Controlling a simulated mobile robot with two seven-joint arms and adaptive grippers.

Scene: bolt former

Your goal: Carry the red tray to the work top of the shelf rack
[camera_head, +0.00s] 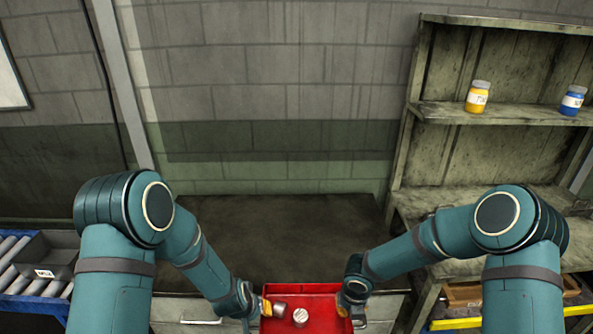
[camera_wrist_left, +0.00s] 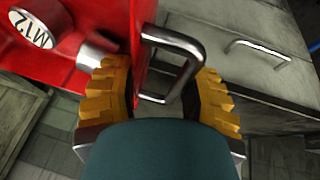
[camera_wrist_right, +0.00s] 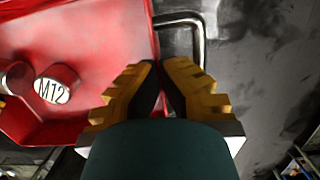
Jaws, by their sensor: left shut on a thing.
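The red tray (camera_head: 318,289) is at the bottom centre of the head view, between my two grippers, its lower part cut off. It holds a metal cylinder labelled M12 (camera_wrist_left: 33,28) and another metal piece (camera_wrist_left: 98,48). My left gripper (camera_wrist_left: 163,92) is shut on the tray's metal handle (camera_wrist_left: 175,38) on one side. My right gripper (camera_wrist_right: 161,66) is at the opposite wall by the other handle (camera_wrist_right: 181,20).
A dark counter (camera_head: 280,222) with drawers (camera_head: 190,312) lies behind the tray. A yellow jar (camera_head: 478,97) and a blue jar (camera_head: 572,100) stand on the rack's shelf. A roller conveyor (camera_head: 15,255) with a grey bin (camera_head: 50,254) is at left. A wooden crate (camera_head: 462,294) sits at lower right.

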